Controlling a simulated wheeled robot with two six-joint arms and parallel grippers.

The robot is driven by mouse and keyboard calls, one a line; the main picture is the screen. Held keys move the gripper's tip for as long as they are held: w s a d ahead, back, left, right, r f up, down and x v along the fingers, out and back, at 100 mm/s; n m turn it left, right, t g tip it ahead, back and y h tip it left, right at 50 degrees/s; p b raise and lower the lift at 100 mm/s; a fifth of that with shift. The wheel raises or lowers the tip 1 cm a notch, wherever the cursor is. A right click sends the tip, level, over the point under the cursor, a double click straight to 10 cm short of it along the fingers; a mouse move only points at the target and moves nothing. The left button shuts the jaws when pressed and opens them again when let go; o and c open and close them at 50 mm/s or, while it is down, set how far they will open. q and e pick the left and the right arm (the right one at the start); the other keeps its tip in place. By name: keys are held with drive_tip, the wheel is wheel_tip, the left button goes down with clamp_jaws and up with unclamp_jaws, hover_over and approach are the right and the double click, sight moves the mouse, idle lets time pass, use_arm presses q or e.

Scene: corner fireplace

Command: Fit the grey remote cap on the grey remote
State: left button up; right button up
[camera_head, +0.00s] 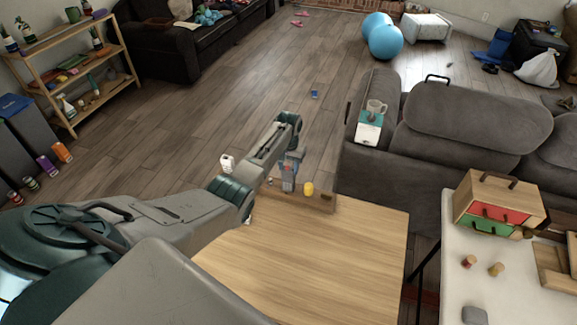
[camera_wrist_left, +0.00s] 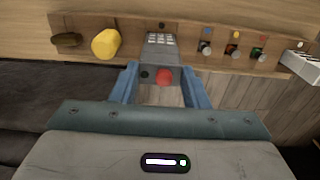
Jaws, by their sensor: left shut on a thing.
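My left gripper (camera_wrist_left: 160,88) shows in the wrist view with a blue finger on each side of a grey piece with a black dot and a red dot, which looks like the grey remote cap (camera_wrist_left: 152,76). It is shut on this piece. Just beyond it is a grey part with white keys, which looks like the grey remote (camera_wrist_left: 160,41), at the wooden rack. The two line up closely; whether they are fully joined I cannot tell. In the head view the left gripper (camera_head: 290,172) is over the table's far edge, beside the rack. My right gripper is not in view.
The wooden rack (camera_wrist_left: 235,37) also holds a yellow piece (camera_wrist_left: 106,43), a brown oval piece (camera_wrist_left: 65,40) and small pieces with coloured dots. A white keyed object (camera_wrist_left: 300,63) is beside it. The wooden table (camera_head: 310,260) is mostly bare. A grey sofa (camera_head: 445,125) stands behind right.

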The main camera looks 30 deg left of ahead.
use_arm(q)
drive_tip(key=shift+f, duration=0.1)
drive_tip(key=o, duration=1)
drive_tip(key=shift+c, duration=0.2)
wheel_tip(320, 180, up, 11)
drive_tip(key=b, duration=0.2)
drive_tip(key=shift+f, duration=0.2)
